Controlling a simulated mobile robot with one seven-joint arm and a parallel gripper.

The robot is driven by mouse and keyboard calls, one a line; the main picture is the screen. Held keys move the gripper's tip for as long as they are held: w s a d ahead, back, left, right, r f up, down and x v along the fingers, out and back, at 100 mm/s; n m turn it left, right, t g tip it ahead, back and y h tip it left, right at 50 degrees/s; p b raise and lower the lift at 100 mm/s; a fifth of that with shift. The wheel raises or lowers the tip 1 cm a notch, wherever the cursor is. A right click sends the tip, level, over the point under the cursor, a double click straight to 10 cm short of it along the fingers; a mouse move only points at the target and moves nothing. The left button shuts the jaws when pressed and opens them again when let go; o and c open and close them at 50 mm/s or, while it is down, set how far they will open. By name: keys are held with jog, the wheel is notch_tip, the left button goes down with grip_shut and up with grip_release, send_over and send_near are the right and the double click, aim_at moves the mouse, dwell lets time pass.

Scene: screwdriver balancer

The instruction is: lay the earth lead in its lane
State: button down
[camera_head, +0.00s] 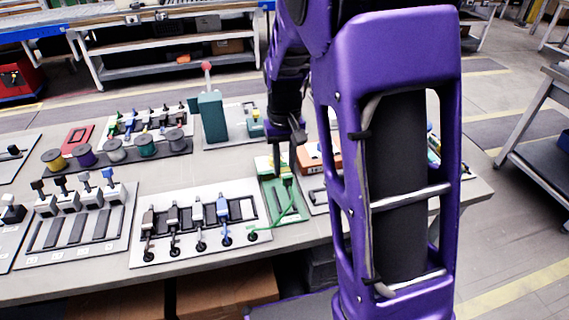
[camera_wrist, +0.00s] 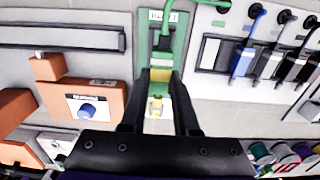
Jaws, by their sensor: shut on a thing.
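The green earth lead (camera_head: 290,212) runs from the front edge of the white board up to a dark green plug end over the green lane plate (camera_head: 268,204). My gripper (camera_head: 290,168) points down there, its dark fingers closed on the plug end. In the wrist view, the fingers of my gripper (camera_wrist: 163,62) meet at the dark green plug end over the green plate (camera_wrist: 146,45). The green lead (camera_wrist: 192,4) curves away at the top. The fingers partly hide the plug, and I cannot tell whether it touches the plate.
The white board (camera_head: 259,197) left of the plate carries several dark leads and a blue lead (camera_head: 222,210). An orange block (camera_wrist: 98,100) stands beside the green plate. Spools (camera_head: 115,150) and a teal press (camera_head: 210,118) stand behind. My arm hides the right side.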

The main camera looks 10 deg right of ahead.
notch_tip(320, 180, down, 6)
jog(key=b, duration=0.4)
jog(key=shift+r, duration=0.15)
jog(key=shift+f, duration=0.85)
jog(key=shift+f, duration=0.6)
jog(key=c, duration=0.6)
grip_release()
notch_tip(320, 180, up, 18)
jog(key=p, duration=0.3)
jog(key=shift+f, duration=0.25)
